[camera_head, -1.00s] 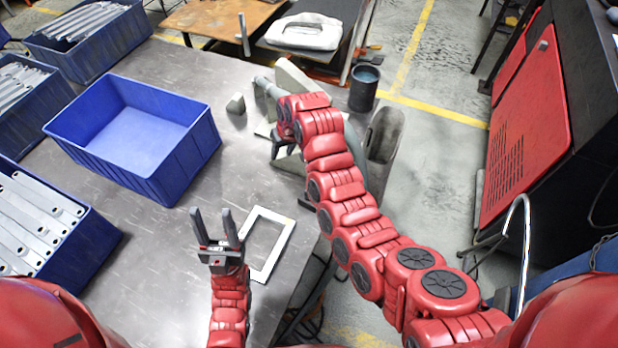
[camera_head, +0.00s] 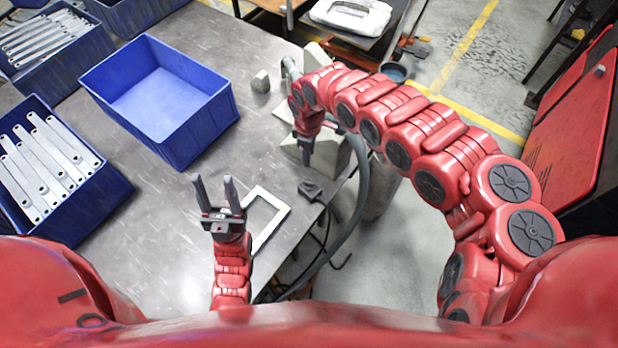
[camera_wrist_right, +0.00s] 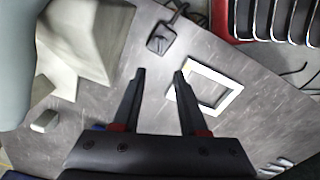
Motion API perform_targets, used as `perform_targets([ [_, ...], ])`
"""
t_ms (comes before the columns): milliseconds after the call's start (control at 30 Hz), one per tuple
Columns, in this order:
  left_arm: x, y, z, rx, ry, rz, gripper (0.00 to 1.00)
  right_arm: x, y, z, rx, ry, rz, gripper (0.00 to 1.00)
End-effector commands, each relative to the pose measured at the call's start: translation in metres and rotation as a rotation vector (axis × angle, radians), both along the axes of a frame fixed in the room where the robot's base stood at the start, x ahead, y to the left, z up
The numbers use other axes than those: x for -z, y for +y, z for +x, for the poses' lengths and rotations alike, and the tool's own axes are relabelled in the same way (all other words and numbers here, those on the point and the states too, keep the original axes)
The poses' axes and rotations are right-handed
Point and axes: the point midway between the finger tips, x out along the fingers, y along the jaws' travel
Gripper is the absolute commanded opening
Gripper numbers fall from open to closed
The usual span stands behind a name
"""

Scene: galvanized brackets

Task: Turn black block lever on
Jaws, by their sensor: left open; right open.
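A small black block (camera_head: 312,188) with a cable lies near the right edge of the grey table, beside a white frame. The black block also shows in the right wrist view (camera_wrist_right: 162,38), ahead of the fingertips; the lever's position is too small to tell. My right gripper (camera_head: 307,155) points down above the table, just behind the block in the head view. In the wrist view its fingers (camera_wrist_right: 159,73) are apart with nothing between them. My left gripper (camera_head: 213,183) is open and empty above the table, left of the white frame.
The white frame (camera_head: 282,212) lies flat near the table edge. An empty blue bin (camera_head: 205,128) and bins of metal brackets (camera_head: 98,187) stand to the left. A grey block (camera_head: 261,82) and a larger grey piece (camera_head: 340,160) with a hose (camera_head: 361,180) are near my right arm.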

Motion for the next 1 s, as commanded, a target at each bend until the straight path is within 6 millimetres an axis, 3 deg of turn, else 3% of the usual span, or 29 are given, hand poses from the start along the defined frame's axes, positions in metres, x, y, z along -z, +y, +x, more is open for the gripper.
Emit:
perform_targets([
  [433,-0.013,0.0,0.0,0.0,0.0,0.0,0.5,0.077,0.001,-0.003,0.002,0.005,0.001,0.42],
  [600,-0.008,0.0,0.0,0.0,0.0,0.0,0.5,0.107,0.001,-0.004,0.0,0.006,-0.002,0.42],
  [833,0.017,0.0,0.0,0.0,0.0,0.0,0.5,0.147,0.0,-0.002,-0.001,0.003,-0.003,0.42],
  [1000,0.026,0.0,0.0,0.0,0.0,0.0,0.5,0.159,0.0,-0.001,0.0,0.002,-0.002,0.42],
])
